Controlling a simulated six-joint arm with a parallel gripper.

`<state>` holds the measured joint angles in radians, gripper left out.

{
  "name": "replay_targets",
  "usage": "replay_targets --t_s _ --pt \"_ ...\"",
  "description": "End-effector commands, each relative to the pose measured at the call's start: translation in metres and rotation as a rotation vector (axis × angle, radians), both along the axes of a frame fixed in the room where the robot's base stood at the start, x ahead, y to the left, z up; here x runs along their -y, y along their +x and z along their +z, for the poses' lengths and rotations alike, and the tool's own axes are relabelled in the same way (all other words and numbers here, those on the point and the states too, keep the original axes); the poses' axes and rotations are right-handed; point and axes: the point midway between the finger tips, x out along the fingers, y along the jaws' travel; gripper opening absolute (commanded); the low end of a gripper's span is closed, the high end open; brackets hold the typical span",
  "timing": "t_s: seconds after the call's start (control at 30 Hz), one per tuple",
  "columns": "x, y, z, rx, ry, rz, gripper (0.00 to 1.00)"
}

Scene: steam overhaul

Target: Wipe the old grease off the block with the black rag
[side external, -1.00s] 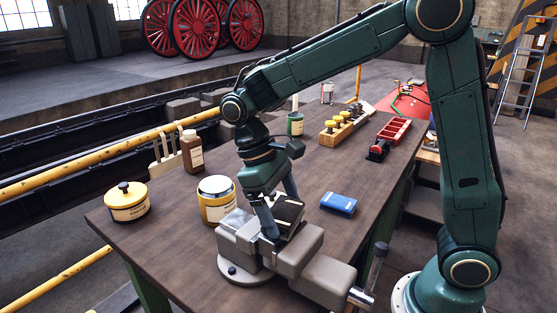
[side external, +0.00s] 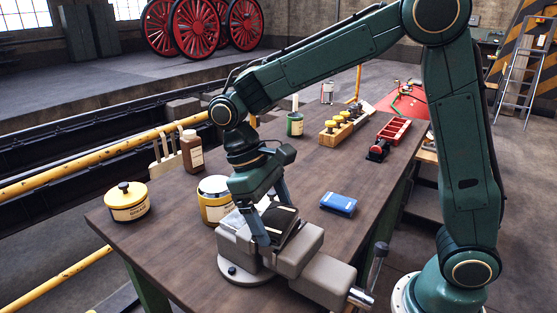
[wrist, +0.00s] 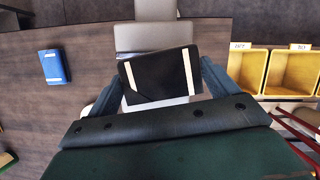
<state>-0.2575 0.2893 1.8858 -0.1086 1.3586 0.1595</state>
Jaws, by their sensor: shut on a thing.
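The black rag (wrist: 158,76), a dark piece with pale strips, sits between the two fingers of my gripper (wrist: 162,84) in the wrist view. In the side view my gripper (side external: 272,226) is down at the grey vise (side external: 306,245), shut on the rag (side external: 284,222). A pale surface, seemingly the block (side external: 233,219), shows beside the rag between the vise jaws. The rag and fingers cover most of it. I cannot tell whether grease is on it, or whether the rag touches it.
A blue packet (side external: 338,203) lies right of the vise. A yellow-labelled tin (side external: 215,200), a lidded yellow tub (side external: 126,202) and a brown bottle (side external: 192,151) stand left and behind. A red tray (side external: 394,131) is farther back. Yellow bins (wrist: 249,72) show in the wrist view.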

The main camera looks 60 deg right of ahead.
Motion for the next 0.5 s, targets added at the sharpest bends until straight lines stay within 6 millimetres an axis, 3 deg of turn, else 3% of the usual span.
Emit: replay_targets --t_s 0.5 --pt "0.025 0.000 -0.002 0.000 0.000 -0.002 0.68"
